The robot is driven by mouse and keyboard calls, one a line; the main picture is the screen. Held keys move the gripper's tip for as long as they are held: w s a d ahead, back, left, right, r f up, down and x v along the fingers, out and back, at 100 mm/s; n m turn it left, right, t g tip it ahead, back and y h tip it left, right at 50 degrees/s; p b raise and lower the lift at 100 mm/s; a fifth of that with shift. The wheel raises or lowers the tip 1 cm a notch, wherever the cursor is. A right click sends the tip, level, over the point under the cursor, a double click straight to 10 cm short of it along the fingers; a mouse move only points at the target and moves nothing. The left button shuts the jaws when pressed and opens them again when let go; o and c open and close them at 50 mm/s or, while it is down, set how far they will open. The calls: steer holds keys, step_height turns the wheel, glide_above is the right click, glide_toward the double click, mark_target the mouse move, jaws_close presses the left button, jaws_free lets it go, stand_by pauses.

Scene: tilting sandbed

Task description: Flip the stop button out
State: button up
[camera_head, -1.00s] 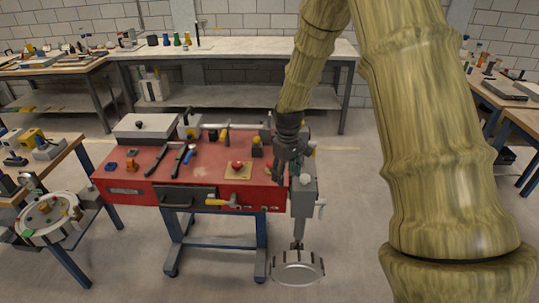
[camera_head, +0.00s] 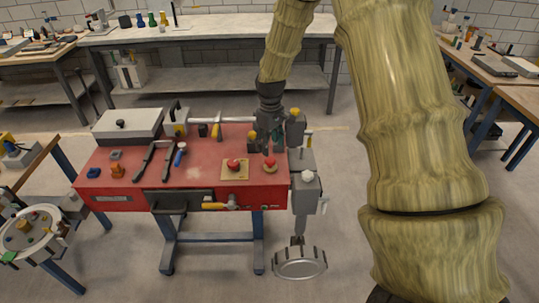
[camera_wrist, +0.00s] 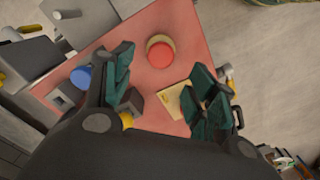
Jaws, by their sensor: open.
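The stop button, a round red cap on a pale tan base (camera_head: 269,164), stands on the right part of the red tabletop (camera_head: 205,150). In the wrist view the red cap (camera_wrist: 160,53) shows from above, ahead of and between my fingertips, with nothing touching it. My gripper (camera_head: 268,143) points down just behind the button in the head view. In the wrist view its dark teal fingers (camera_wrist: 162,68) are spread apart and empty. A second red knob (camera_head: 234,165) sits on a yellowish square plate to the left; in the wrist view my right finger partly covers that plate (camera_wrist: 172,101).
A grey vise-like fixture (camera_head: 305,185) stands at the table's right end. Dark blocks with yellow tops (camera_head: 295,125) stand close to my gripper.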

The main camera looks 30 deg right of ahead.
mark_target(270, 159)
steer(key=shift+f+p, duration=0.8)
steer(key=shift+f, duration=2.45)
steer(key=shift+c, duration=0.4)
